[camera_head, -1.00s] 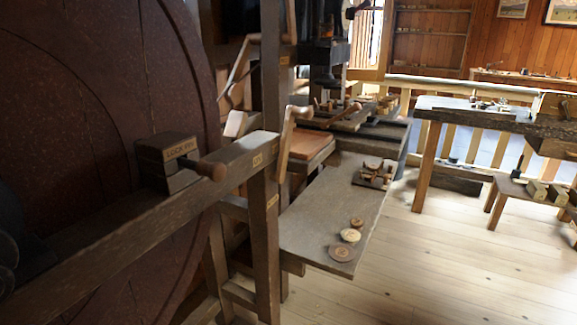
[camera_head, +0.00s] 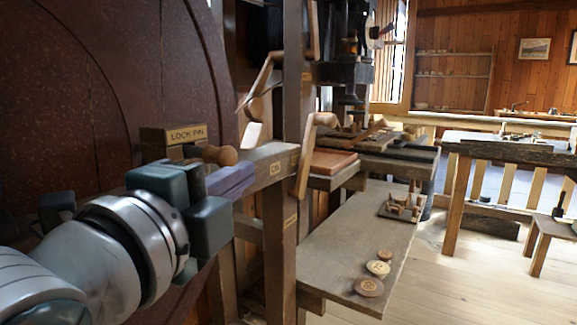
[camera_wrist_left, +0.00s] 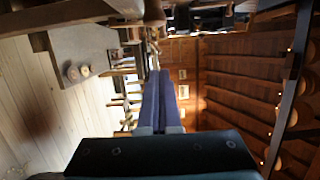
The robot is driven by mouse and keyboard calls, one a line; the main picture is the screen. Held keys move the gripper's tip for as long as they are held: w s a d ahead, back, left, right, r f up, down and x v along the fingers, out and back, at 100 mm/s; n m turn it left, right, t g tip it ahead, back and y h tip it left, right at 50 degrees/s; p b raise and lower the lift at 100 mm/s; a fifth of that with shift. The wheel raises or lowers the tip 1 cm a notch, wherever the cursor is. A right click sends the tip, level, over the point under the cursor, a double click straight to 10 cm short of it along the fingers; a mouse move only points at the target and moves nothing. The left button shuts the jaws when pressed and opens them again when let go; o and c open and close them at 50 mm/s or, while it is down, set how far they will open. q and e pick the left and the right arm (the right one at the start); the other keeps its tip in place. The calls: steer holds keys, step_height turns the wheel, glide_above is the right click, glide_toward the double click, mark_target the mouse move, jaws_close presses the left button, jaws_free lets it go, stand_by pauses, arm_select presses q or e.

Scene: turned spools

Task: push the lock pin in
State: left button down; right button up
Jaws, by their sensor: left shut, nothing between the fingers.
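The lock pin (camera_head: 226,156) shows as a round wooden knob sticking out to the right of a dark block (camera_head: 175,135) labelled LOCK PIN. The block sits on a wooden beam beside the large dark red wheel. My left gripper (camera_head: 250,175) is shut and empty, its purple fingers side by side, just in front of and below the knob in the head view. My right gripper is not in view.
The wheel (camera_head: 90,70) fills the left side. An upright post (camera_head: 290,120) and a wooden lever (camera_head: 311,145) stand right of the knob. A low bench (camera_head: 345,245) holds several round discs.

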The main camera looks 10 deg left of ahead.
mark_target(214, 158)
arm_select(q)
steer(key=w+a, duration=0.1)
steer(key=w, duration=0.2)
steer(key=w+a, duration=0.1)
steer(key=w, duration=0.1)
steer(key=shift+a, duration=0.35)
steer(key=shift+w+a, duration=0.1)
steer(key=shift+a, duration=0.2)
steer(key=shift+a, duration=0.1)
steer(key=shift+w+a, duration=0.3)
steer(key=shift+a, duration=0.55)
steer(key=shift+w+a, duration=0.3)
steer(key=shift+a, duration=0.55)
